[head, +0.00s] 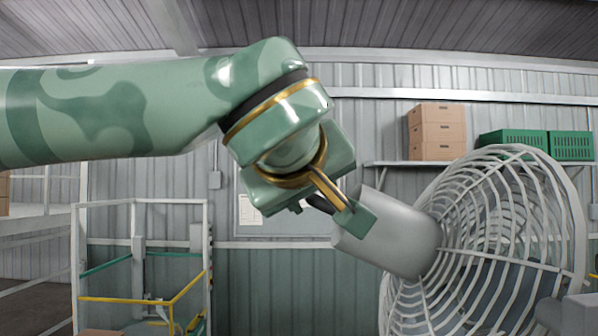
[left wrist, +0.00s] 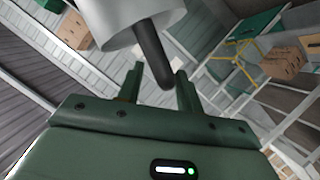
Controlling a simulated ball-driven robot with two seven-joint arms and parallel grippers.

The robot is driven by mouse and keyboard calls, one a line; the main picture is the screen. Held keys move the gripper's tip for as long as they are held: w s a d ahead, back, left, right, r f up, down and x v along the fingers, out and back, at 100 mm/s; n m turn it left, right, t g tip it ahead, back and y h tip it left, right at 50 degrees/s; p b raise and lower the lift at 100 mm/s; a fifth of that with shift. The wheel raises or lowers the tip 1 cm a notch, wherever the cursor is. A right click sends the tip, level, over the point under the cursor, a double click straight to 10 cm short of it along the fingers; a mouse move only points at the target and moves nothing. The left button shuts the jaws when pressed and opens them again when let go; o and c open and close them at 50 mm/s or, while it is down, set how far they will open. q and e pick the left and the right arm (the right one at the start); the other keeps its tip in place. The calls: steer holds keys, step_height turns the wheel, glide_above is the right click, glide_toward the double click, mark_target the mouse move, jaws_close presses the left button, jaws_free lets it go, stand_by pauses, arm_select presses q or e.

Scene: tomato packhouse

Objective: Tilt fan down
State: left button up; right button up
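The fan's round white wire cage (head: 470,235) fills the right of the head view, with its grey motor housing (head: 390,240) pointing left toward my gripper. In the left wrist view the housing (left wrist: 135,18) is at the top, and a dark rod-like handle (left wrist: 153,58) sticks out of it. My left gripper (head: 345,212) is at the back end of the housing. In the left wrist view its two fingers (left wrist: 160,74) stand apart, one on each side of the handle, with a visible gap on the left side. My right gripper is not in view.
A wall shelf (head: 400,164) behind carries stacked cardboard boxes (head: 437,132) and green crates (head: 535,142). A railed metal frame (head: 140,265) with yellow and green bars stands at the lower left. A notice board (head: 270,215) hangs on the wall.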

arm_select(q)
steer(key=b+v, duration=0.3)
steer(key=v, duration=1.2)
steer(key=shift+s+d, duration=0.1)
